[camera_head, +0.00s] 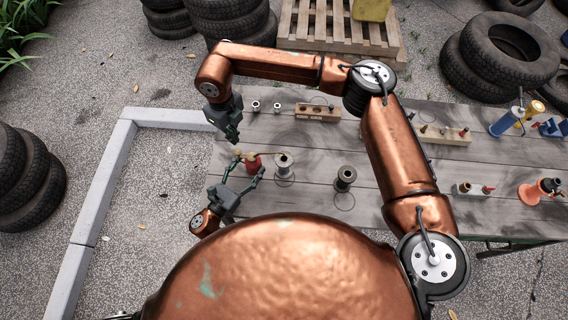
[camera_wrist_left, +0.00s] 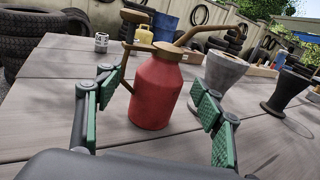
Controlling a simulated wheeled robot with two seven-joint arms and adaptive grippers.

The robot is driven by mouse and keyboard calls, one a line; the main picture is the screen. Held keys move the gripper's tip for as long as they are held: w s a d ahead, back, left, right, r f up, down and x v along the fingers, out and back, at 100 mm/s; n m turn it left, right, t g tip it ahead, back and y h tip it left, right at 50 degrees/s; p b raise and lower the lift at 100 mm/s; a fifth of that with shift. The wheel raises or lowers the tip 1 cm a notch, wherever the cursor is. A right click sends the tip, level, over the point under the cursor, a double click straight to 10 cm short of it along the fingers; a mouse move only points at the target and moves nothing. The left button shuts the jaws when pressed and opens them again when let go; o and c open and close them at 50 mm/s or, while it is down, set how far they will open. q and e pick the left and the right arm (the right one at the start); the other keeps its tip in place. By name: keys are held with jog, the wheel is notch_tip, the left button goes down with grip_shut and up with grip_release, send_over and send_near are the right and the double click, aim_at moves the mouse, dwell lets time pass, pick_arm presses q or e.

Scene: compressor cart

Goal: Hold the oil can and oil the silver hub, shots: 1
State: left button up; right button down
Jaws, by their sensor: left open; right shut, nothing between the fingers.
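The red oil can (camera_head: 253,163) stands upright on the grey plank table, with a brass-coloured top and spout. In the left wrist view the oil can (camera_wrist_left: 157,92) is between the green finger pads, with a gap beside it. My left gripper (camera_head: 248,168) is open around the can's near side. A silver hub (camera_head: 284,167) stands just right of the can; it also shows behind the spout in the left wrist view (camera_wrist_left: 224,72). A darker hub (camera_head: 345,178) stands further right. My right gripper (camera_head: 234,138) is shut and empty, above the table's left edge beyond the can.
A wooden block with holes (camera_head: 318,112) and small cups (camera_head: 277,107) stand at the far edge. Blue (camera_head: 503,123) and orange (camera_head: 533,193) containers stand at the right. A pale kerb (camera_head: 100,190) runs left of the table. Clear planks lie around the dark hub.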

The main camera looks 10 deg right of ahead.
pick_arm(q)
jog(key=v, duration=1.2)
